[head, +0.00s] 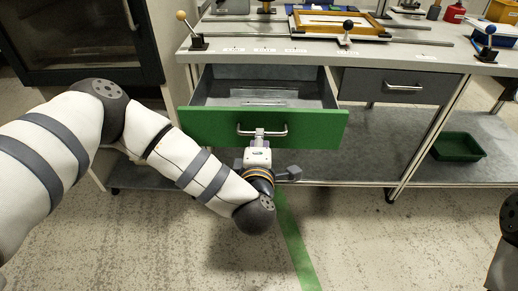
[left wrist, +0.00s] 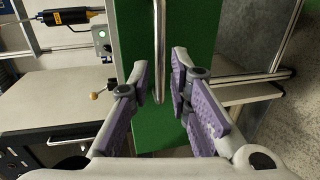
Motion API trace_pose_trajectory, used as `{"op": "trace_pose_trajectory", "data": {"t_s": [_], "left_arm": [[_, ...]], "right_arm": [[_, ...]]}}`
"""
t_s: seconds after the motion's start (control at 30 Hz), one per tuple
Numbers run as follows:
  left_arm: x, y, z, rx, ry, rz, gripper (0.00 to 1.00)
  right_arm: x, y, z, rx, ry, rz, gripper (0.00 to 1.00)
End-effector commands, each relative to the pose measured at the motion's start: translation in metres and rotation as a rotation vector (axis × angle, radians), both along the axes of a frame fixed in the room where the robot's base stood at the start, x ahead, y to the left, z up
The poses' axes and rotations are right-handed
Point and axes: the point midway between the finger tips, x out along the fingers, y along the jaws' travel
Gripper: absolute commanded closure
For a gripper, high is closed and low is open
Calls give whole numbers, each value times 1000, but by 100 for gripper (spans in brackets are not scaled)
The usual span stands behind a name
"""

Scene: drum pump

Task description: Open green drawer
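The green drawer (head: 210,125) is pulled well out of the bench, and its grey inside shows. Its metal bar handle (head: 277,130) is on the middle of the green front. My left gripper (head: 259,134) is at the handle, in front of the drawer. In the left wrist view, the handle (left wrist: 159,35) runs between the two purple-padded fingers (left wrist: 161,78), against the green front (left wrist: 200,35). The fingers are apart, with gaps visible beside the bar, so the gripper is open around it. My right gripper is not in view.
A closed grey drawer (head: 375,88) is to the right. The bench top (head: 225,42) holds levers and a wooden-framed tray (head: 340,24). A dark green bin (head: 458,147) sits on the lower shelf. A dark cabinet (head: 80,40) stands left. The floor in front is clear, with green tape (head: 295,245).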

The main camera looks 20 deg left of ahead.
Motion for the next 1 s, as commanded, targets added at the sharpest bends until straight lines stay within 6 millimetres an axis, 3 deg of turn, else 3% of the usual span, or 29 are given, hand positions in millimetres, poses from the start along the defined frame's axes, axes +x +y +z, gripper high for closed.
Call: {"op": "trace_pose_trajectory", "data": {"t_s": [0.1, 0.3, 0.83, 0.93, 1.0], "left_arm": [[-31, -11, 6, -1, 4, -6, 82], [-66, -21, 15, -1, 1, -6, 82], [-74, -22, 16, 4, 4, -7, 82], [-87, -35, -7, 73, 100, -123, 82], [-116, -52, -44, 190, 258, -314, 82]], "right_arm": [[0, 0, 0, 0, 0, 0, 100], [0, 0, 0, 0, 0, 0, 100], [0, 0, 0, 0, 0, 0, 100], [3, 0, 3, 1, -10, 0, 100], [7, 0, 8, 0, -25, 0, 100]]}}
